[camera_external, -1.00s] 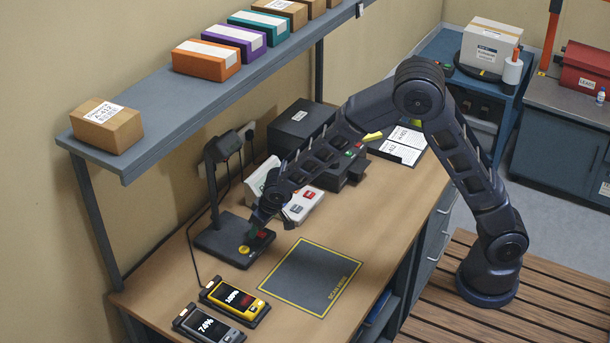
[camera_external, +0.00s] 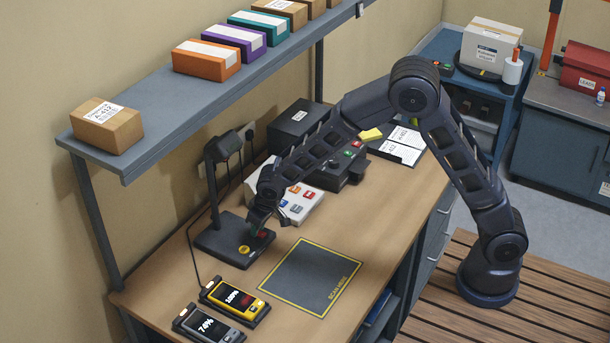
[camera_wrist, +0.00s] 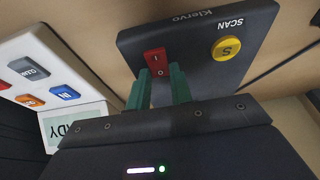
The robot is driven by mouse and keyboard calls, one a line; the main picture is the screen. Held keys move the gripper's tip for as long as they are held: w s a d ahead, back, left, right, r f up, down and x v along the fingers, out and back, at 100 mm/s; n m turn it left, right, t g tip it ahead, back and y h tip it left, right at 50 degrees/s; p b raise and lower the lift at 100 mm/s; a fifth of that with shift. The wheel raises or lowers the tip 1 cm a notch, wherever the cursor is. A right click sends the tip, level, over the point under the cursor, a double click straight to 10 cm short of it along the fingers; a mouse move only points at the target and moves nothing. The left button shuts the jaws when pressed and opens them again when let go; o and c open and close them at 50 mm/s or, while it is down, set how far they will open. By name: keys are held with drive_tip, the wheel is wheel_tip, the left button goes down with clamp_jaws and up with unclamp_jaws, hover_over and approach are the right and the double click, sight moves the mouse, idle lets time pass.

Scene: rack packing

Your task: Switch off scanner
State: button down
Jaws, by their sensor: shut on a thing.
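The scanner is a dark stand with a head (camera_external: 222,147) on a post above a flat base (camera_external: 213,241). In the wrist view the base (camera_wrist: 205,38) reads "SCAN" and "Klervo". It carries a round yellow button (camera_wrist: 226,47) and a red rocker switch (camera_wrist: 156,59) marked "I" and "O". My gripper (camera_wrist: 160,72) has its green fingertips at the switch, one on each side of its "O" end, shut on it. In the external view my gripper (camera_external: 262,233) points down at the right side of the base. Which way the switch is tipped, I cannot tell.
A white panel with coloured buttons (camera_external: 301,204) stands close behind my gripper. A grey scan mat (camera_external: 312,277) lies to the right. Two handheld devices, one yellow (camera_external: 235,299) and one grey (camera_external: 208,327), lie at the front. A shelf (camera_external: 180,133) with boxes runs above.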

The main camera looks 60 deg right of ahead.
sight(261, 234)
drive_tip(key=shift+w+g, duration=0.25)
drive_tip(key=shift+g, duration=0.65)
drive_tip(key=c, duration=1.2)
unclamp_jaws()
drive_tip(key=shift+c, duration=0.2)
wheel_tip(261, 234, up, 11)
drive_tip(key=s, duration=0.1)
drive_tip(key=shift+s+f, duration=0.2)
